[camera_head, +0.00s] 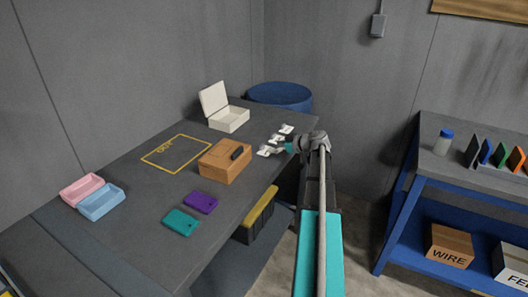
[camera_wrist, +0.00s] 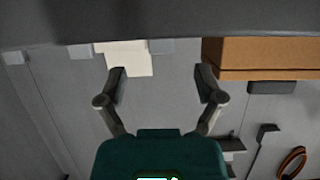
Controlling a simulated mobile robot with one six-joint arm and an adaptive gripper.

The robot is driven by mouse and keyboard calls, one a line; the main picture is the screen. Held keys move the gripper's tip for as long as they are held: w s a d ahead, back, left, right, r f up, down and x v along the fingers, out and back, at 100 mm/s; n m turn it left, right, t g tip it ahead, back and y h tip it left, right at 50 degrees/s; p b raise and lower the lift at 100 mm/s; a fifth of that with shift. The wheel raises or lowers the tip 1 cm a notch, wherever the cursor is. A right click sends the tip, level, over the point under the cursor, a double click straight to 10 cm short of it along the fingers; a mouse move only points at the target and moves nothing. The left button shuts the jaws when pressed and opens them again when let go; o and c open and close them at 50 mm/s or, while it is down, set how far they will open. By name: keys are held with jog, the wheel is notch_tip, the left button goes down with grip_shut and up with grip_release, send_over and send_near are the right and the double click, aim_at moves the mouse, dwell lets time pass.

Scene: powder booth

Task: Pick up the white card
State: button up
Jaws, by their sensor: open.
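My gripper (camera_head: 276,141) is open at the table's right end in the head view, its teal body on the right and its fingers towards the left. Small pale patches show around its fingers. The one between them may be the white card (camera_head: 278,138), but it is too small to tell it from finger parts. In the wrist view my gripper (camera_wrist: 160,74) has its two dark fingers wide apart with nothing between them. No flat white card is clear there. A purple card (camera_head: 201,202) and a teal card (camera_head: 181,222) lie on the near side of the table.
The grey table (camera_head: 120,185) also holds a wooden box (camera_head: 222,166) with a black item on top, an open white box (camera_head: 230,120), and pink (camera_head: 82,189) and blue (camera_head: 101,203) trays. A yellow-outlined area (camera_head: 176,153) is empty. A blue drum (camera_head: 280,95) stands behind.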

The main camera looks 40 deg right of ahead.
aim_at(263, 147)
jog(key=shift+b+x, duration=0.8)
jog(key=shift+x, duration=1.7)
jog(key=shift+a, duration=0.15)
jog(key=c, duration=0.9)
